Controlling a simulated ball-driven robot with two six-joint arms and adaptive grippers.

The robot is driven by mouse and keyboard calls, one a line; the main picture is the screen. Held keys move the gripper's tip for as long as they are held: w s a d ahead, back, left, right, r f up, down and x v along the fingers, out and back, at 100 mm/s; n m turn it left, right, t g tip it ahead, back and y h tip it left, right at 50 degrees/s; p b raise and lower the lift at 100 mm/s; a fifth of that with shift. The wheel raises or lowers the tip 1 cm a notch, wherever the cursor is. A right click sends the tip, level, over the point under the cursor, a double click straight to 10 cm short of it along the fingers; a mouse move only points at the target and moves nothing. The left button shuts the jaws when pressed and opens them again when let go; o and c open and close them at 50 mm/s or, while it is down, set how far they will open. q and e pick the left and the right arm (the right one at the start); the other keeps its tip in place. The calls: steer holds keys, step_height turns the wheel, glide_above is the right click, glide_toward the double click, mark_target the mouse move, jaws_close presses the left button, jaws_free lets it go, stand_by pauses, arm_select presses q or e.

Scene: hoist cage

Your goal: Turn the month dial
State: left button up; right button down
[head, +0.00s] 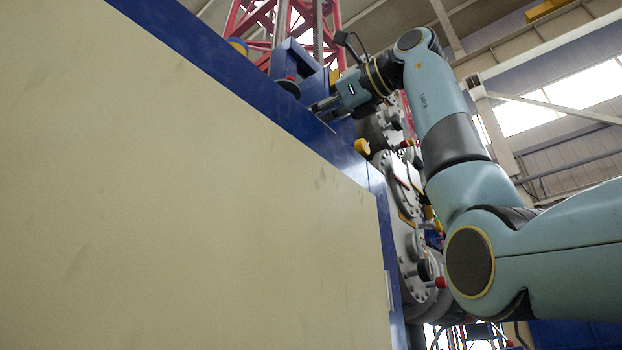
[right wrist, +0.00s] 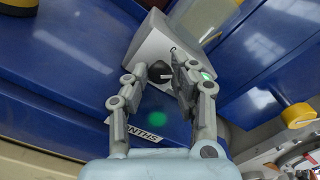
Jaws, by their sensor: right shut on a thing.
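The month dial shows in the right wrist view as a small black round knob (right wrist: 160,70) on a grey wedge-shaped housing (right wrist: 162,42). In the head view my right gripper (head: 323,106) reaches over the blue top edge of the big cabinet; the knob is hidden there. My left gripper is in neither view.
A cream panel with a blue frame (head: 230,70) fills the left of the head view. A yellow knob (head: 362,147) sits just below my right gripper; it also shows in the right wrist view (right wrist: 298,115). Flanged discs and a red-handled lever (head: 436,283) lie lower, close to my arm.

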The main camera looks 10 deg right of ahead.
stand_by(0.5)
steer(key=c, duration=1.1)
jaws_free()
steer(key=shift+d, duration=0.1)
steer(key=v, duration=1.2)
